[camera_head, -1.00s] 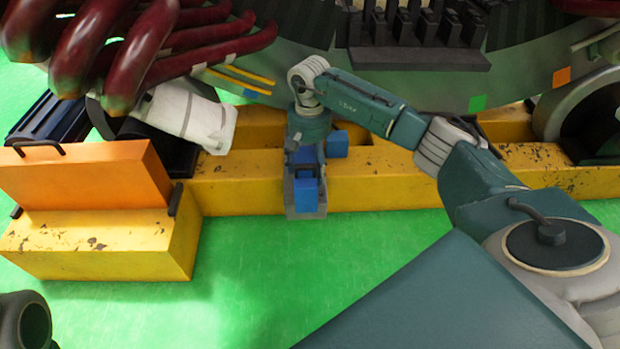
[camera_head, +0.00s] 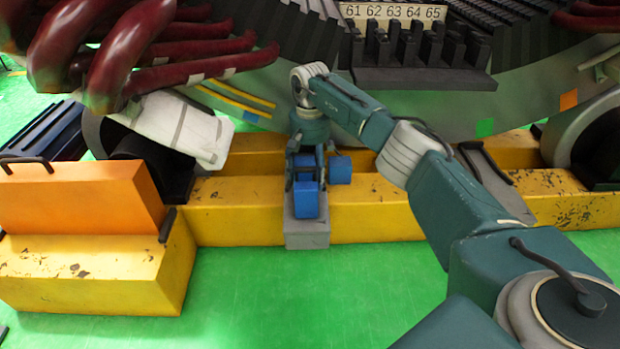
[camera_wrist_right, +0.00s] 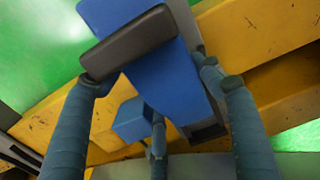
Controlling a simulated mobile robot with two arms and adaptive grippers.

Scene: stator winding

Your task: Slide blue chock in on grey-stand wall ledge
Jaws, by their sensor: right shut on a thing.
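The blue chock (camera_head: 306,201) is in the middle of the head view, at the grey stand (camera_head: 307,238) against the yellow beam. My right gripper (camera_head: 306,165) comes down over the chock from above. In the right wrist view my right gripper (camera_wrist_right: 155,85) has its fingers around the long blue chock (camera_wrist_right: 165,68), shut on it. A dark bar (camera_wrist_right: 128,42) lies across the chock there. The gripper hides part of the chock, and I cannot tell whether the chock rests on the ledge. My left gripper is out of view.
A second blue block (camera_head: 340,169) sits just right of the gripper. The yellow beam (camera_head: 400,212) runs behind the stand. An orange block (camera_head: 80,210) on a yellow block (camera_head: 95,270) stands at left. The stator hangs above; green floor (camera_head: 270,295) is clear in front.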

